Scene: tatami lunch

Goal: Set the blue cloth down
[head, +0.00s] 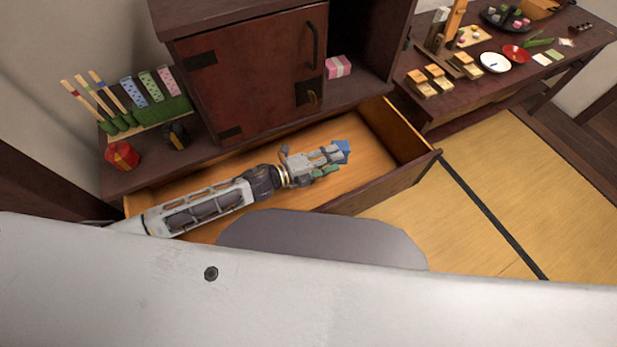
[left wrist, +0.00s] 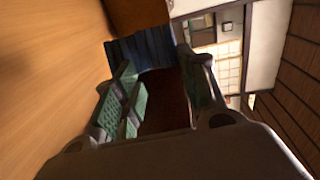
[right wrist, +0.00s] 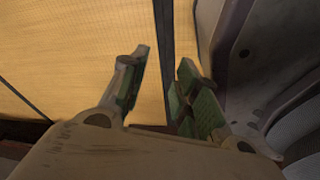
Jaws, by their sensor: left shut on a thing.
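The blue cloth (head: 343,150) is a small folded piece held at the tips of my left gripper (head: 329,160), over the open drawer (head: 372,125). In the left wrist view, the cloth (left wrist: 142,50) shows as dark blue folds at the fingertips, with the drawer's orange wood beside it. I cannot tell whether the cloth touches the drawer floor. No other thing shows in the visible part of the drawer. My right gripper (right wrist: 165,85) shows only in the right wrist view; it is open and empty above the tatami.
A dark red cabinet (head: 255,75) stands behind the drawer, with a pink box (head: 338,67) beside it. A red container (head: 122,156) and a green rack (head: 160,112) stand at left. A low table (head: 490,75) with dishes and food stands at right. Tatami (head: 500,170) lies clear at right.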

